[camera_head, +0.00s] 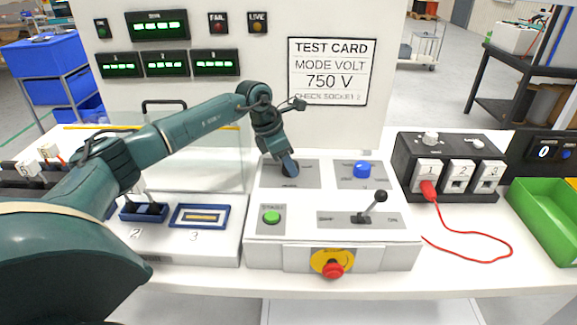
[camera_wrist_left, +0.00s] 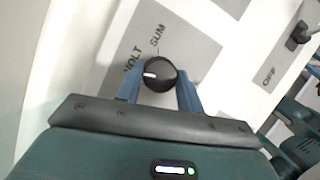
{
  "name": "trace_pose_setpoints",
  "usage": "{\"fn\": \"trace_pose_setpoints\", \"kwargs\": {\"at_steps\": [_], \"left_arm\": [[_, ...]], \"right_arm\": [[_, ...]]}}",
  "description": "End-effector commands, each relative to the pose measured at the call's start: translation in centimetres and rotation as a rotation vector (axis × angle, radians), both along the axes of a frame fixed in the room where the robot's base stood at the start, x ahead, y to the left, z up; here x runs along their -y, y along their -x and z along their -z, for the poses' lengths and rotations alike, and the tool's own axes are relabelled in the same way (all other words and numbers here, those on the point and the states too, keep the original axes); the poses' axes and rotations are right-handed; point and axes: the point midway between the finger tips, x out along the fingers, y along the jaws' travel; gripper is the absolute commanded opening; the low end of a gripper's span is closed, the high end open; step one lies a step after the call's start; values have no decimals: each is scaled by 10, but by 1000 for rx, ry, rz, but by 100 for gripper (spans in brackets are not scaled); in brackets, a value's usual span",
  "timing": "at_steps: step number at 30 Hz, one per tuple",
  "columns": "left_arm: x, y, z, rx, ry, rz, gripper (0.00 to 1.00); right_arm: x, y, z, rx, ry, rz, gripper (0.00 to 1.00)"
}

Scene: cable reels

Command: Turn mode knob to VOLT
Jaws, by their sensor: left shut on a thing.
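The mode knob (camera_wrist_left: 158,74) is black and round with a white pointer mark. In the left wrist view the mark points left, towards the lower end of the VOLT label (camera_wrist_left: 133,60); I cannot tell if it is exactly on VOLT. In the head view my left gripper (camera_head: 290,168) reaches down to the console's upper left grey plate (camera_head: 309,176) and hides the knob. My right gripper is not in view.
The test card (camera_head: 331,71) reads MODE VOLT, 750 V. On the console are a blue knob (camera_head: 362,169), a black lever (camera_head: 376,203), a green button (camera_head: 271,217) and a red stop button (camera_head: 333,270). A socket box (camera_head: 402,160) with a red cable (camera_head: 462,232) stands to the right.

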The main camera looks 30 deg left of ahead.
Motion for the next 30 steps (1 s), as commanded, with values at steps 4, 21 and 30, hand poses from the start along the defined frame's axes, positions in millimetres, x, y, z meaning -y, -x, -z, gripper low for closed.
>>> {"fn": "trace_pose_setpoints", "kwargs": {"at_steps": [4, 21, 30], "left_arm": [[0, -2, -1, 6, 1, 104, 14], [-1, -3, -2, 5, -1, 286, 14], [-1, -3, -2, 6, -1, 288, 14]], "right_arm": [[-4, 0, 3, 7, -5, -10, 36], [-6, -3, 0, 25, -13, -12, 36], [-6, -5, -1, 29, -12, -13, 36]]}}
